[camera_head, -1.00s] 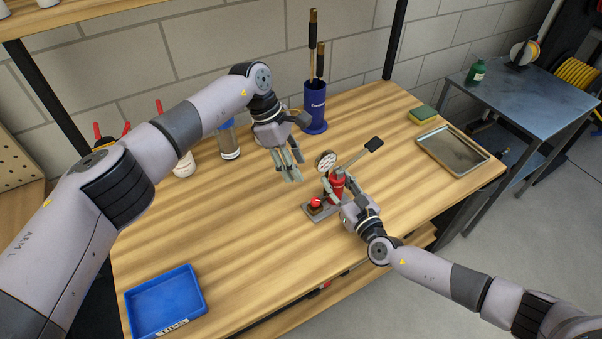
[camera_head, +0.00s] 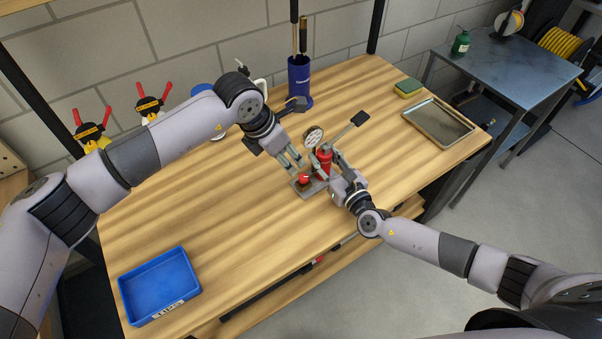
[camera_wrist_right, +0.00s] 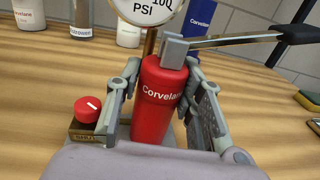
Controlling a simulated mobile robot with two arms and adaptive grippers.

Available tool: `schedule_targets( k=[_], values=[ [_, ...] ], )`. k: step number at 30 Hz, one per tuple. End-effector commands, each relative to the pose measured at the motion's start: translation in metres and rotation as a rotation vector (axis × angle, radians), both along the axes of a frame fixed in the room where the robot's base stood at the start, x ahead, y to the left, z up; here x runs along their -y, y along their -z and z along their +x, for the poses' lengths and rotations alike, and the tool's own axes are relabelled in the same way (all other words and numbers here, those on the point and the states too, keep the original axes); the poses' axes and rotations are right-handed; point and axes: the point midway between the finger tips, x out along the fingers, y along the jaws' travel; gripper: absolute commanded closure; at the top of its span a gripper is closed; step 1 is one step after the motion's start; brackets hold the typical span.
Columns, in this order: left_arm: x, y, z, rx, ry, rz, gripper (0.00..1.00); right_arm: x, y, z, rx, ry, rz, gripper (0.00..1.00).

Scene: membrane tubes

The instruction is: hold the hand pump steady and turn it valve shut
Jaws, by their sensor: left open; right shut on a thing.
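The hand pump has a red cylinder (camera_wrist_right: 158,100) upright on a grey base plate, a round pressure gauge (camera_head: 313,138) and a lever with a black grip (camera_head: 360,118). The red valve knob (camera_wrist_right: 87,109) with a white mark sits on a small block at the left of the base; it also shows in the head view (camera_head: 304,178). My right gripper (camera_head: 327,168) is shut on the red cylinder, one finger on each side. My left gripper (camera_head: 296,168) is open and empty, its fingers pointing down just above and behind the valve knob. I cannot tell whether they touch it.
A blue tray (camera_head: 160,286) lies at the front left of the wooden table. A blue holder (camera_head: 300,82) with long handles stands at the back. A metal tray (camera_head: 438,123) and a sponge (camera_head: 408,87) lie at the right. The middle left of the table is clear.

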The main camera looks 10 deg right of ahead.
Motion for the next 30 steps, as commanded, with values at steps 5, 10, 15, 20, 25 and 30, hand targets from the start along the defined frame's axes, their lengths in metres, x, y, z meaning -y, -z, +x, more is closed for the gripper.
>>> schedule_targets(
  k=[5,10,15,20,25,30],
  values=[
    [0.011,0.03,0.004,-0.006,0.0,0.002,0.59,-0.001,0.001,-0.001,-0.002,-0.002,0.001,1.0],
    [0.024,0.063,0.009,-0.005,0.001,0.002,0.59,-0.001,0.001,-0.001,-0.002,-0.002,0.001,1.0],
    [0.033,0.088,0.014,-0.004,0.001,0.002,0.59,-0.001,0.001,-0.001,-0.002,-0.001,0.001,1.0],
    [0.038,0.101,0.017,-0.002,0.003,0.002,0.59,-0.001,0.001,-0.001,-0.002,-0.001,0.001,1.0],
    [0.039,0.105,0.018,-0.001,0.002,0.002,0.59,-0.001,0.001,-0.001,-0.003,-0.001,0.002,1.0],
    [0.039,0.104,0.018,-0.001,0.002,0.002,0.59,-0.001,0.001,-0.001,-0.003,-0.001,0.002,1.0]
  ],
)
